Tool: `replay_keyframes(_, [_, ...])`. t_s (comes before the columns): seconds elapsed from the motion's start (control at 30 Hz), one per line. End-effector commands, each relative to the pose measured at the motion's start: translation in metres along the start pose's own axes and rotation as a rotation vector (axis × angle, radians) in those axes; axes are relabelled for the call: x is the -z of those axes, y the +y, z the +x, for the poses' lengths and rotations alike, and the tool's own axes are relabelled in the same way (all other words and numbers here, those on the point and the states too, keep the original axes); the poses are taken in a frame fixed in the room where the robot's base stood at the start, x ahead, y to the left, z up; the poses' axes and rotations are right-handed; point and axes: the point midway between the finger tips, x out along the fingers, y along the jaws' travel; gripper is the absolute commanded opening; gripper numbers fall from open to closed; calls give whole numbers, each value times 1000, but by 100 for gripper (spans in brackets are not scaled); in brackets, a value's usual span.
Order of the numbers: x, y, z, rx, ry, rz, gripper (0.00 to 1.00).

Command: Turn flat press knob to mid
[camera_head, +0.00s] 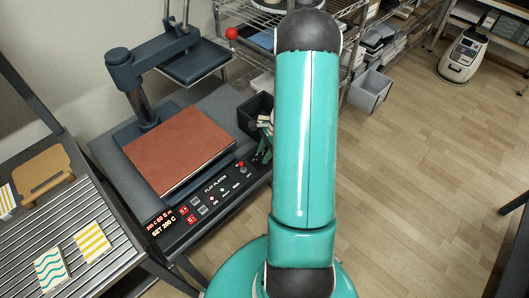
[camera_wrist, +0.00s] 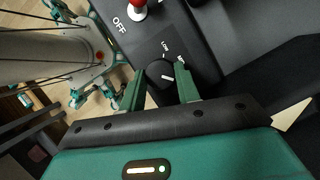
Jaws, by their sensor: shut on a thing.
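The flat press (camera_head: 215,205) has a dark control panel with lit red digits and "FLAT PLATEN" lettering. Its black round knob (camera_wrist: 160,74) sits between the two green fingers of my gripper (camera_wrist: 159,70) in the wrist view. The gripper is shut on the knob. A short white mark shows on the knob's face, toward the right finger. A "LOW" label stands beyond the knob, and another label by the right fingertip is partly hidden. In the head view, my arm hides most of the gripper and the knob.
A red ball-topped switch (camera_wrist: 138,11) stands beside "OFF" lettering, close beyond the fingers. The brown platen (camera_head: 180,150) lies under a raised press arm (camera_head: 150,60). A slatted table (camera_head: 100,262) with patterned tiles is at left. Open wooden floor lies to the right.

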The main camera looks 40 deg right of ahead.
Motion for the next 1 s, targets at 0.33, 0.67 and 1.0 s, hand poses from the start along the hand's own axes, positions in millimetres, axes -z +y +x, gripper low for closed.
replay_keyframes(0.33, [0,-2,0,-67,1,-161,9])
replay_keyframes(0.67, [-1,-4,0,-178,1,-430,9])
replay_keyframes(1.0, [-2,-6,0,-277,0,-668,9])
